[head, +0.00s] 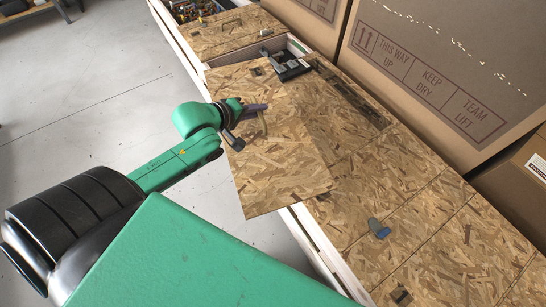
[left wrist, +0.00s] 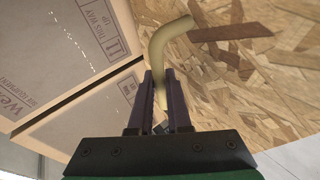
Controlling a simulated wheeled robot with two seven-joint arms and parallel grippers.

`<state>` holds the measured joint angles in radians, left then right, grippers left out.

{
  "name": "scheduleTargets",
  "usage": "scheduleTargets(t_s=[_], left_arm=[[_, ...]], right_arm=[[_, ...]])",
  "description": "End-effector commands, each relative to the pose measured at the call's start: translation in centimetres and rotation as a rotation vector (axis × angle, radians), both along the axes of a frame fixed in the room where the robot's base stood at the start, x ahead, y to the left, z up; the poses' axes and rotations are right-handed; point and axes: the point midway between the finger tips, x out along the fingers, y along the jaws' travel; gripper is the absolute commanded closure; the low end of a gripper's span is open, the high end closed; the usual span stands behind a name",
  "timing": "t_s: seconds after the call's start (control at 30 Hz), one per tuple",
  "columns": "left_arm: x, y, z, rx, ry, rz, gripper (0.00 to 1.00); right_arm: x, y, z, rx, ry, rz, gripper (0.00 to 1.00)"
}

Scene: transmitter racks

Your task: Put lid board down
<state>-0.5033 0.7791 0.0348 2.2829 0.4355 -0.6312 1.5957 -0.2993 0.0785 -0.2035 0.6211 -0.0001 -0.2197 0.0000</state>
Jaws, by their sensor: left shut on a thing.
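The lid board (head: 283,160) is a tan chipboard panel with a small curved handle. In the head view it lies tilted over the rack, and its near corner juts past the rack's left edge over the floor. My left gripper (head: 254,108) is at the board's left side, shut on the handle. In the left wrist view the dark fingers of the gripper (left wrist: 165,95) close around the pale bent handle (left wrist: 172,45), with the board (left wrist: 245,70) behind it. The board hides part of the rack below. My right gripper does not show.
An open compartment with a dark device (head: 291,69) shows beyond the board. Large cardboard boxes (head: 450,60) line the right side. Open floor (head: 100,95) lies to the left.

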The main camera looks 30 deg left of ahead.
Motion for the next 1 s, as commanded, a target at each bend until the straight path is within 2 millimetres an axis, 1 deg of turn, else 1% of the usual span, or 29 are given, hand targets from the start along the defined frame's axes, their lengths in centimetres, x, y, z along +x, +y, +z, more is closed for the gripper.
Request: scheduleTargets(t_s=[0.03,0.1,0.2,0.27,0.37,0.47,0.6,0.8,0.9,1.0], left_arm=[[0.9,-0.3,-0.2,0.012,-0.013,-0.051,1.0],[1.6,-1.1,0.6,0.013,-0.009,-0.117,1.0],[1.9,-2.1,1.6,0.012,-0.004,-0.192,1.0],[1.9,-2.6,2.0,0.008,-0.002,-0.219,1.0],[1.8,-3.0,1.8,0.003,0.001,-0.24,1.0],[1.8,-3.0,-0.3,0.0,0.005,-0.24,1.0],[1.8,-2.9,-4.6,-0.002,0.004,-0.237,1.0],[1.9,-2.9,-10.5,-0.001,0.002,-0.237,1.0],[1.8,-2.9,-12.5,0.0,0.002,-0.238,1.0],[1.9,-2.9,-13.4,0.0,0.0,-0.238,1.0]], right_arm=[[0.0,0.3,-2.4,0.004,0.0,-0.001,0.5],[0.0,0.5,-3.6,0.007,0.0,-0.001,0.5],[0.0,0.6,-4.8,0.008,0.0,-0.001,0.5],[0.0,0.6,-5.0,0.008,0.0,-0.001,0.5],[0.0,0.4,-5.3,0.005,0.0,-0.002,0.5],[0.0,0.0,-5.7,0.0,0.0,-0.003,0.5],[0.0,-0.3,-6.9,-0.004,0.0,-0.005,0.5],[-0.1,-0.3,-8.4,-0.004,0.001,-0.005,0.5],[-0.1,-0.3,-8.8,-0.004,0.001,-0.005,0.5],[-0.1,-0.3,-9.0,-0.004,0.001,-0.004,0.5]])
